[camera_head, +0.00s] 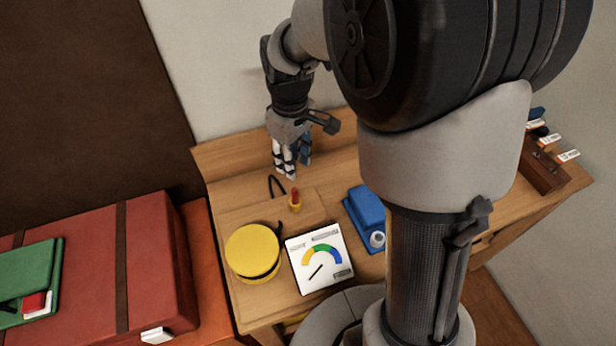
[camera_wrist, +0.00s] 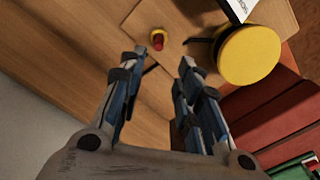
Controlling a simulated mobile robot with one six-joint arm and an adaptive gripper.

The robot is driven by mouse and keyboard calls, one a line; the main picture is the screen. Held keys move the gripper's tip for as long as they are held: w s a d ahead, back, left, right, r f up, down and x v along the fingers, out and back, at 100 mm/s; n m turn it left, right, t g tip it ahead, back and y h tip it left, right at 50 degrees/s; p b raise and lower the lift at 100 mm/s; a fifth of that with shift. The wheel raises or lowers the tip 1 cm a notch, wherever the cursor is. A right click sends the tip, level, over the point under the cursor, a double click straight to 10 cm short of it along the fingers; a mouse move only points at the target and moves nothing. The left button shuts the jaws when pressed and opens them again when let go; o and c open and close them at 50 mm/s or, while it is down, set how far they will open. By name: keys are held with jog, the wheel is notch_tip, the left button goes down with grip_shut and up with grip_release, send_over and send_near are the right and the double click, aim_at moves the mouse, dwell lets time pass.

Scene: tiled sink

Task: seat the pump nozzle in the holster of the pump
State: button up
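A small upright piece with a red top and yellow base (camera_head: 295,200) stands on the wooden table; it also shows in the wrist view (camera_wrist: 158,39). A round yellow body (camera_head: 252,250) with a black curved part at its side sits nearer the front; the wrist view shows it at upper right (camera_wrist: 248,54). I cannot tell for certain which is the pump, nozzle or holster. A thin black bent piece (camera_head: 275,187) lies behind the red-topped piece. My gripper (camera_head: 292,170) is above the table's back; its fingers (camera_wrist: 157,66) are apart with nothing held.
A white gauge card (camera_head: 320,262) lies right of the yellow body. A blue box (camera_head: 366,207) is farther right. A red case (camera_head: 100,262) with a green book (camera_head: 35,278) stands at left. A raised wooden edge (camera_head: 235,152) runs along the back.

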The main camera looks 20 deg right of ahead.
jog(key=s+r+m+t, duration=0.2)
jog(key=s+r, duration=0.3)
jog(key=s, duration=0.5)
jog(key=s+r+m+t, duration=0.2)
jog(key=s+r+m, duration=0.2)
jog(key=s, duration=0.7)
notch_tip(320, 180, up, 2)
jog(key=shift+r, duration=0.15)
jog(key=shift+w, duration=0.1)
